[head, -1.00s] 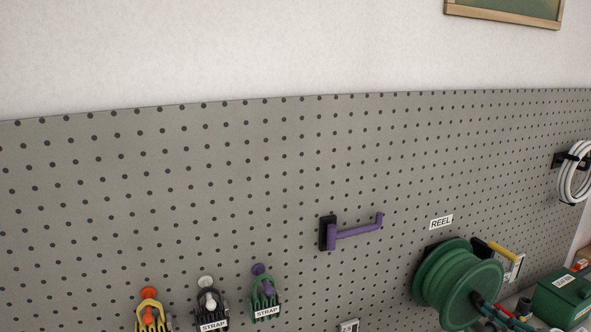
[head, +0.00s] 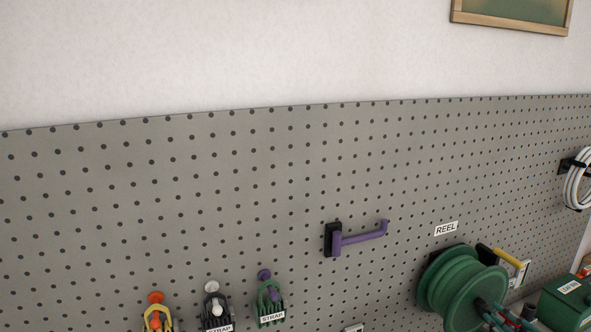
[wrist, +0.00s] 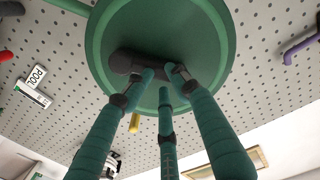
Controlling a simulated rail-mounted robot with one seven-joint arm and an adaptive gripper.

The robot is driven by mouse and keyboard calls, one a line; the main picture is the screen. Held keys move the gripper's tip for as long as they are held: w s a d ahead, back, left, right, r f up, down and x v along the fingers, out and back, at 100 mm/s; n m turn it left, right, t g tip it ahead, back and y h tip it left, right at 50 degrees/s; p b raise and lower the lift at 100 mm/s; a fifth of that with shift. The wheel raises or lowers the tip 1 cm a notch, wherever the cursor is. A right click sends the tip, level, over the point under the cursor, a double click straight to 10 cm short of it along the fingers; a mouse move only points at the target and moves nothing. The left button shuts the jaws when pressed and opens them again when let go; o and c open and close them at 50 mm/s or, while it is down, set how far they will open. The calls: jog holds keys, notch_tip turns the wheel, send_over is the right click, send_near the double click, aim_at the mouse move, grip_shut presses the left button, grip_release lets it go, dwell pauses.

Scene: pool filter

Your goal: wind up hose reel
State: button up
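The green hose reel (head: 462,285) hangs on the pegboard at the lower right in the head view, under a "REEL" label (head: 445,229). In the wrist view its round green face (wrist: 110,35) fills the upper middle, with a black crank piece (wrist: 128,62) across it. My gripper (wrist: 163,76) has several teal fingers with dark joints. Their tips converge at the crank piece, a little apart from each other; whether they grip it is unclear. In the head view my gripper (head: 488,308) is at the reel's front face, partly cut off by the frame's lower edge.
A purple hook (head: 358,237) sticks out left of the reel. A yellow-handled tool (head: 508,257) is close behind the reel on the right. A green box (head: 568,300) stands at the lower right. Strap sets (head: 270,303) hang at the lower left. White coiled hose (head: 577,180) hangs far right.

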jog(key=shift+w+a, duration=0.1)
jog(key=shift+a, duration=0.05)
jog(key=shift+v, duration=3.05)
jog(key=v, duration=1.2)
